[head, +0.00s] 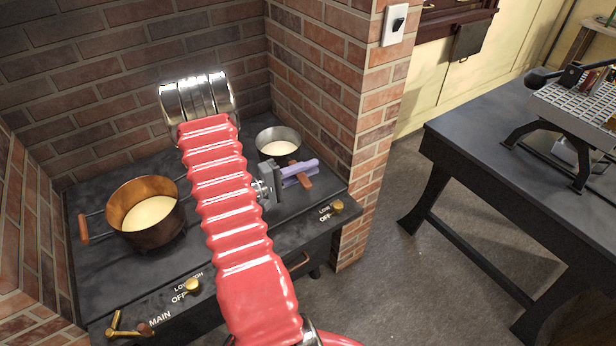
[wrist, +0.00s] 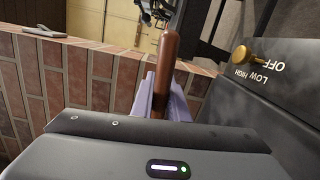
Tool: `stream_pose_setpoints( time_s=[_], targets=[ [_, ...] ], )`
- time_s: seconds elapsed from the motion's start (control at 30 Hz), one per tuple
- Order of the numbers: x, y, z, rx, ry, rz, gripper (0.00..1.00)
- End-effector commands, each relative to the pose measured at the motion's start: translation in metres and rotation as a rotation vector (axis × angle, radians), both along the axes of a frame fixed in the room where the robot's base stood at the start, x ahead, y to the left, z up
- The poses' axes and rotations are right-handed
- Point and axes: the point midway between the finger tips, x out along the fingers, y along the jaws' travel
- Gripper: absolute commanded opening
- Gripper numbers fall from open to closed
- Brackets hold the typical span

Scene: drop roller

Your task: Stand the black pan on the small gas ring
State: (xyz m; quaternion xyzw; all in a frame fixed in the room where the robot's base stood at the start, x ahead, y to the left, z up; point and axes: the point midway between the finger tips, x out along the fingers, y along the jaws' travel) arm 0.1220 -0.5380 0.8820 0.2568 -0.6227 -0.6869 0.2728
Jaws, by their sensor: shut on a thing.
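The black pan (head: 264,154), with a bright metal inside and a pale liquid in it, is at the right of the stove top in the head view. Its brown handle (head: 305,181) points toward the front. My gripper (head: 301,172) has lilac fingers and is shut on this handle. The wrist view shows the brown handle (wrist: 165,68) upright between the lilac fingers of my gripper (wrist: 164,92). The small gas ring does not show. I cannot tell whether the pan rests on it or hangs above the stove.
A copper pot (head: 146,223) of pale liquid stands at the left of the black stove top (head: 93,264). Brass knobs (head: 192,287) line its front. A brick pillar (head: 341,110) rises close on the right. A dark table (head: 470,130) stands farther right.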

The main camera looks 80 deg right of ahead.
Motion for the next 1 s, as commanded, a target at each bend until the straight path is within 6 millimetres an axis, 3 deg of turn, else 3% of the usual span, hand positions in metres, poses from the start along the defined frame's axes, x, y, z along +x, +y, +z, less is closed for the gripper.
stream_pose_setpoints(
  time_s=[0.33, 0.73, 1.0],
  targets=[
    [0.001, -0.001, 0.000, -0.006, -0.001, 0.001, 0.00],
    [0.001, 0.000, -0.037, -0.005, -0.001, 0.002, 0.00],
    [0.002, 0.000, -0.040, -0.006, -0.002, 0.002, 0.00]
  ],
)
